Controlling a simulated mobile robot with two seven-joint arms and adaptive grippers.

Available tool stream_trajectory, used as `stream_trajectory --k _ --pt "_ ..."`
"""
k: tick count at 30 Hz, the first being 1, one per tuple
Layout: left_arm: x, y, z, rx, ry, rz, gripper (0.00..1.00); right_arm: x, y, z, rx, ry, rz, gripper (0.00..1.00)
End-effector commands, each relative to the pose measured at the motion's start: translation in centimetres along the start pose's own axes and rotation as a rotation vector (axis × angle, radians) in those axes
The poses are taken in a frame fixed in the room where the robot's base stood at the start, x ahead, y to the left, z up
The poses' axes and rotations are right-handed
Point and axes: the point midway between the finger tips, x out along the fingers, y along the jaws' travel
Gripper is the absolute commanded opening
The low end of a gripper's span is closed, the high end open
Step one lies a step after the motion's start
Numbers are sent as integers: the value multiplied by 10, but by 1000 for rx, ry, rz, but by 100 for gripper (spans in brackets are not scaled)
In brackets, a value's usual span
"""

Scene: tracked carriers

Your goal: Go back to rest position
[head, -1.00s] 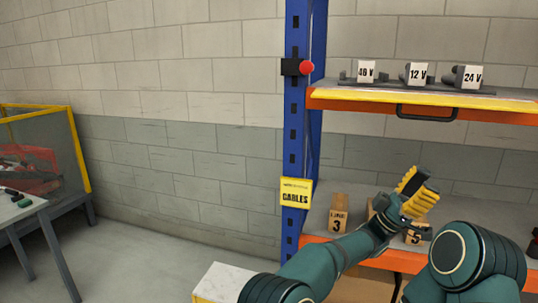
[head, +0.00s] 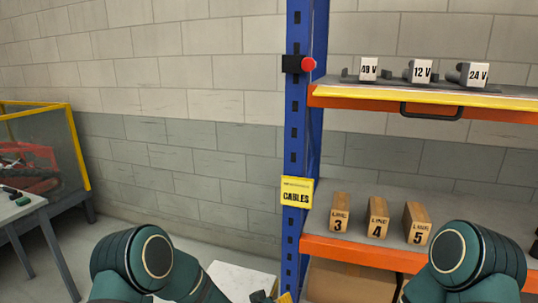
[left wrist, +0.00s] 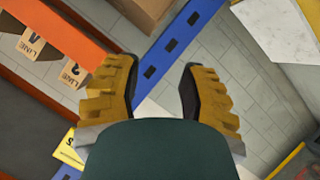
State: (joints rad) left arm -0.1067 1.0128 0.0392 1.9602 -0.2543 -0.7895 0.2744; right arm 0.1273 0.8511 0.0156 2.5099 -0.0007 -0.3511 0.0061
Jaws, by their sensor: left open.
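My left arm (head: 135,265) is folded at the lower left of the head view. Only a bit of my left gripper (head: 280,297) shows there, at the bottom edge. In the left wrist view my left gripper (left wrist: 158,90) has its yellow ribbed fingers wide apart, with nothing between them. Beyond them are the blue rack post (left wrist: 150,73) and the floor. My right arm (head: 465,265) shows at the lower right of the head view; its gripper is out of view.
Wooden blocks 3 (head: 339,213), 4 (head: 377,218) and 5 (head: 417,224) stand on the lower shelf (head: 345,250). Voltage-labelled parts sit on the upper shelf. A white-topped surface (head: 240,280) is low beside the post. A table (head: 25,207) stands far left.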

Motion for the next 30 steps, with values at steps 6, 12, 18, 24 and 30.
stream_trajectory --k 6,12,18,24,30 --pt "-95 -70 98 -72 -353 -218 41 0 0 0 0 0 0 0" --pt "-185 -90 166 -147 -625 -322 41 0 0 0 0 0 0 0" --pt "-230 -89 194 -191 -753 -352 41 0 0 0 0 0 0 0" --pt "-234 -89 197 -195 -767 -355 41 0 0 0 0 0 0 0" --pt "-234 -89 197 -194 -766 -354 41 0 0 0 0 0 0 0"
